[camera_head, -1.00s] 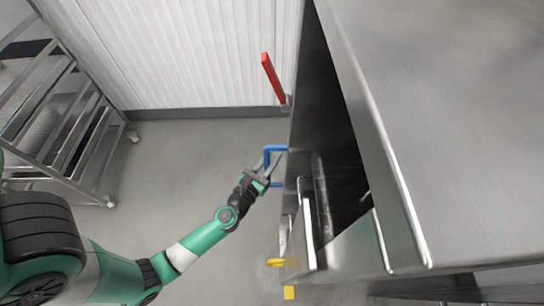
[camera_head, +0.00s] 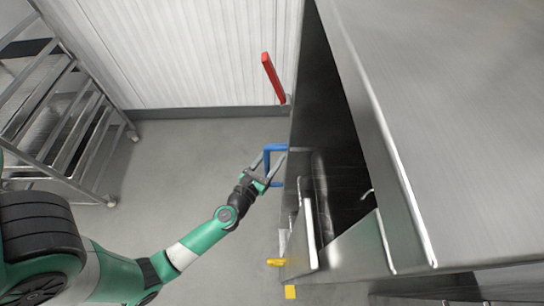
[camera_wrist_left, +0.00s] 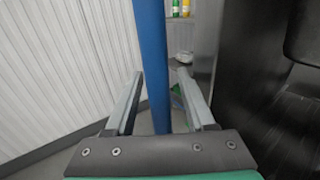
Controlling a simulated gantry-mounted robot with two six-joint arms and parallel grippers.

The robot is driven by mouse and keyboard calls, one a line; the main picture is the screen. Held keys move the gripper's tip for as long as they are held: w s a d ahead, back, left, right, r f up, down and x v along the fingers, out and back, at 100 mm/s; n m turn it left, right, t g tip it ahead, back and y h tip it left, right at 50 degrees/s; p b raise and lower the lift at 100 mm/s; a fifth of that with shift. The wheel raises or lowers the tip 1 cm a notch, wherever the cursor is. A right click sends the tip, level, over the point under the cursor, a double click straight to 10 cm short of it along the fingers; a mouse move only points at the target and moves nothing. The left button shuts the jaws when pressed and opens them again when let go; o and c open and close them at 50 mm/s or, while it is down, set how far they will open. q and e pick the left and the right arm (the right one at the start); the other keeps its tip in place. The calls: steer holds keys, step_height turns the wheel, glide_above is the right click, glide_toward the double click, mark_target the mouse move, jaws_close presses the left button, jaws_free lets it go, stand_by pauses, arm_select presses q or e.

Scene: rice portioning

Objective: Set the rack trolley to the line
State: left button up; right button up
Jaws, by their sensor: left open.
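The rack trolley, a steel frame with shelves and casters (camera_head: 92,150), stands at the left of the head view, partly cut off by the picture edge. My left gripper (camera_head: 272,166) is away to its right, at a blue handle (camera_head: 268,149) on the side of a steel unit. The gripper is open. In the left wrist view the blue bar (camera_wrist_left: 150,50) runs upright between the two spread fingers (camera_wrist_left: 160,98), apart from both as far as I can see. My right gripper is not in view.
The large steel unit (camera_head: 460,110) fills the right side. A red lever (camera_head: 272,78) and a yellow handle (camera_head: 276,262) stick out from it. A white ribbed wall (camera_head: 190,55) is behind. The grey floor (camera_head: 180,165) between trolley and unit is clear.

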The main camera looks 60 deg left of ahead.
arm_select(q)
steer(key=b+v, duration=0.1)
steer(key=v, duration=1)
steer(key=shift+s, duration=0.35)
